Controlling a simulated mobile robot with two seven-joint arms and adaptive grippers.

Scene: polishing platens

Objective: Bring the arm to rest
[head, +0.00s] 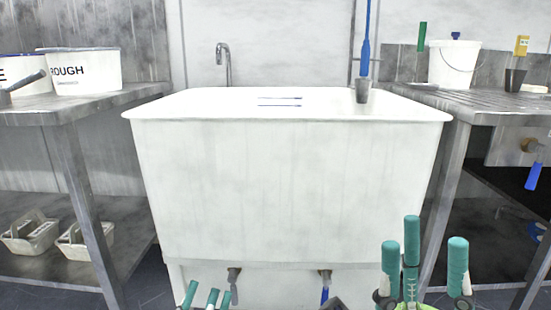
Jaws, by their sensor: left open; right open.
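My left gripper (208,297) shows at the bottom edge, left of centre, in the head view. Only its teal fingertips are in sight, standing apart with nothing visible between them. My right gripper (424,265) is at the lower right, in front of the right part of the large white sink (290,190). Its teal-tipped fingers point up and are spread open and empty. The arms behind both grippers are mostly cut off by the bottom edge of the picture.
A steel bench on the left (90,112) bears a white tub marked ROUGH (88,75); caddies (32,235) sit below. The right bench (490,105) bears a white bucket (453,66). A blue-handled tool (365,60) stands at the sink's rim. Pipes (233,276) show under the sink.

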